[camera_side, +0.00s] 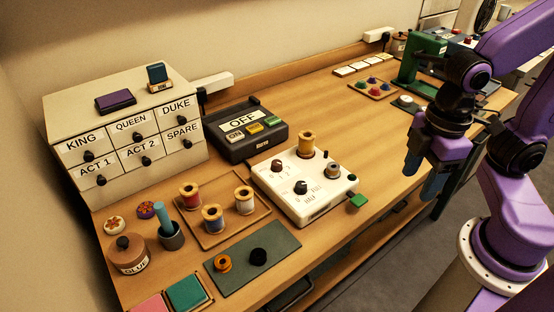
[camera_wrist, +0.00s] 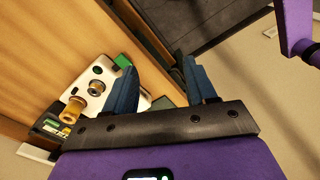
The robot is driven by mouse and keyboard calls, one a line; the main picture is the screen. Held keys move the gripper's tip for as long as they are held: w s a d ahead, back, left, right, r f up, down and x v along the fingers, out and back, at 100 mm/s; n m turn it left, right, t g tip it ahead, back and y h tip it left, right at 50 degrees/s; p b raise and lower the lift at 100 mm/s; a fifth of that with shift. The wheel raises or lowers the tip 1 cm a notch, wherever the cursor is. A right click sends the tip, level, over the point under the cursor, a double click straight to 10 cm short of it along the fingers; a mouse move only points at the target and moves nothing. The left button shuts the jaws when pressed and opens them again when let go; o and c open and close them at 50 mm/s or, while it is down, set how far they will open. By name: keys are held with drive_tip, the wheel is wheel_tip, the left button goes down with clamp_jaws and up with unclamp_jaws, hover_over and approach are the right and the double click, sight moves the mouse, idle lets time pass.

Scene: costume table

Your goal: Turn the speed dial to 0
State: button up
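A white control box (camera_side: 322,200) stands near the table's front edge. It carries dark dials: one at the back left (camera_side: 277,168) with small marks around it, and one in front (camera_side: 301,187) with lettering that seems to read HALF and FULL. A round knob (camera_side: 332,170) sits at its right. I cannot tell for sure which is the speed dial or read its setting. In the wrist view the box (camera_wrist: 100,72) is at the left, partly hidden by a finger. My gripper (camera_side: 422,181) is open and empty, right of the box and apart from it; its blue fingers are spread (camera_wrist: 160,65).
A thread spool (camera_side: 306,145) stands at the box's back edge. A green block (camera_side: 357,201) is at its right corner. A black unit reading OFF (camera_side: 245,125) is behind it; a spool tray (camera_side: 206,244) is left. The table between box and green machine (camera_side: 425,65) is mostly clear.

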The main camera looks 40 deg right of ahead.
drive_tip(key=w+a+r, duration=0.2)
drive_tip(key=w+a, duration=0.2)
drive_tip(key=w, duration=0.4)
drive_tip(key=w+a+r, duration=0.2)
drive_tip(key=w+a, duration=0.2)
drive_tip(key=w, duration=0.3)
wheel_tip(320, 180, up, 2)
drive_tip(key=n, duration=0.1)
hover_over(277, 162)
wheel_tip(277, 162, down, 17)
drive_tip(key=shift+f, duration=0.1)
clamp_jaws()
